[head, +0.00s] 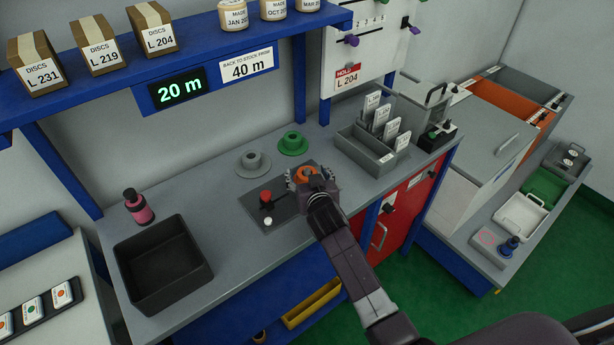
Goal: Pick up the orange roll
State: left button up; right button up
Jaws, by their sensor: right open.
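The orange roll (306,173) shows in the head view near the middle of the grey bench, at the right end of a dark device plate. My right gripper (305,180) is over and around the near side of the roll and partly hides it. Its fingers are open, one to each side. I cannot tell whether they touch the roll. My left gripper is not in view.
A green spool (293,144) and a grey spool (252,161) stand behind the roll. The dark plate carries a red knob (265,197). A black bin (163,262) and pink bottle (138,207) are at left. A grey card holder (372,150) is at right.

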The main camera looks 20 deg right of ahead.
jog(key=shift+w, duration=0.25)
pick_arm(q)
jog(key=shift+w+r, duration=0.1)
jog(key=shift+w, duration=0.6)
pick_arm(e)
jog(key=shift+f, duration=0.1)
jog(key=c, duration=0.5)
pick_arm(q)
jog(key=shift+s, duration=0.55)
pick_arm(e)
jog(key=c, duration=0.8)
jog(key=shift+c, duration=0.3)
